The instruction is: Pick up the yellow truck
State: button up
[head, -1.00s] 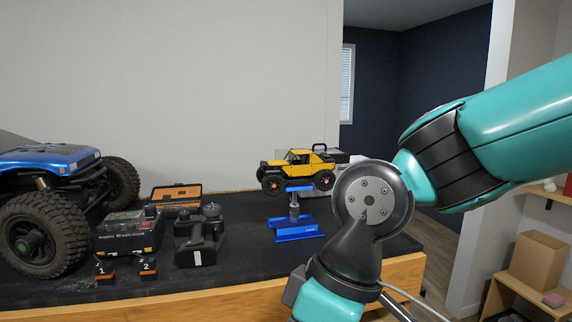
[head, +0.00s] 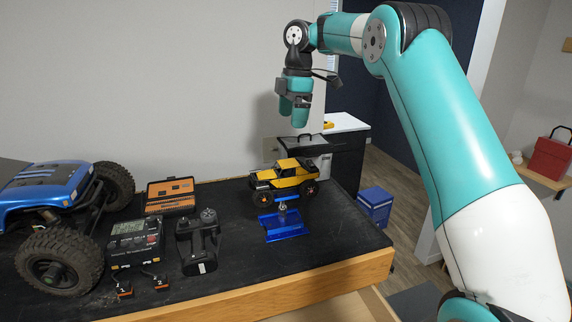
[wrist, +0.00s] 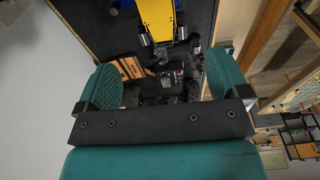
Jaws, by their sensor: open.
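In the wrist view the yellow truck (wrist: 158,20) shows at the top, partly cut off by the frame edge. My gripper (head: 300,122) hangs above the truck, pointing down, open and empty. In the wrist view my gripper (wrist: 165,75) has its two teal fingers wide apart, with the truck beyond them.
A large blue truck (head: 60,215) stands at the bench's left. A black charger box (head: 135,240), a black transmitter (head: 198,245) and an orange-black case (head: 170,195) lie between. The bench's front right is clear. A blue crate (head: 375,205) sits on the floor.

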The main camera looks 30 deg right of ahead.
aim_at(284, 163)
jog(key=f+b, duration=0.5)
jog(key=f, duration=0.2)
jog(key=a+f+b, duration=0.1)
jog(key=f+b, duration=0.2)
jog(key=shift+w+f+b, duration=0.15)
jog(key=shift+f+b, duration=0.15)
jog(key=shift+w+a+f+p, duration=0.1)
jog(key=shift+a+f+p, duration=0.2)
jog(key=shift+f, duration=0.8)
jog(key=shift+w+a+f+p, duration=0.15)
jog(key=shift+f+p, duration=0.25)
jog(key=shift+f, duration=0.65)
jog(key=shift+w+a+f+p, duration=0.1)
jog(key=shift+a+f+p, duration=0.2)
jog(key=shift+f, duration=0.8)
jog(key=shift+d, duration=0.1)
jog(key=c, duration=1.3)
